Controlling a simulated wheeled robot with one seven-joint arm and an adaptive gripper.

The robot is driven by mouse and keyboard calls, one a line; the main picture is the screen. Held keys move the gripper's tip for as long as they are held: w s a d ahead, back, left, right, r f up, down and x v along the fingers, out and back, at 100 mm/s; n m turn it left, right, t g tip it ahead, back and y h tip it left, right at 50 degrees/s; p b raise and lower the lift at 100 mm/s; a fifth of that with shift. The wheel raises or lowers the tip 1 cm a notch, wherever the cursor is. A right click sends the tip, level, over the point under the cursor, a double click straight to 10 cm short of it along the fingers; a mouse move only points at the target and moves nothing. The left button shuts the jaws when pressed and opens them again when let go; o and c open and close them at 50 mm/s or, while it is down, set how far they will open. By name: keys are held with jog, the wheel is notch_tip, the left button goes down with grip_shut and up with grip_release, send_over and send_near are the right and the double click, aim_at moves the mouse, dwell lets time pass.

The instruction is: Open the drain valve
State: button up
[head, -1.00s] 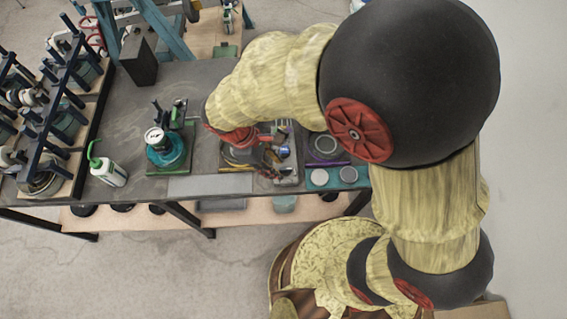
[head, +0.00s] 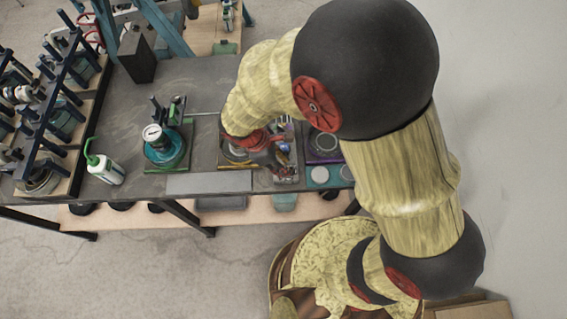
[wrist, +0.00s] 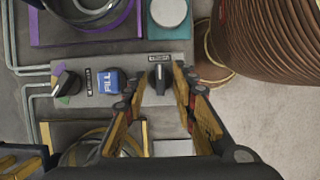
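A light grey panel (wrist: 135,72) crosses the wrist view. It carries a black knob (wrist: 66,84) at its left, a blue block marked FILL (wrist: 108,82), and another black knob (wrist: 160,77) at its right end with a small label above it that is too small to read surely. My gripper (wrist: 159,79) is open, with one finger on each side of the right black knob. Gaps seem to show between fingers and knob; I cannot tell whether they touch. In the head view my gripper (head: 276,163) is over the panel and hides much of it.
A purple-edged tray (wrist: 85,25) and a round pale lid on a teal base (wrist: 168,12) lie beyond the panel. A yellow-edged tray (wrist: 145,138) is on the near side. A ribbed brown body stands at the right. A green-topped bottle (head: 103,170) and teal gauge vessel (head: 165,150) stand further left.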

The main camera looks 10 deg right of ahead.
jog(key=c, duration=0.3)
jog(key=c, duration=0.4)
grip_shut()
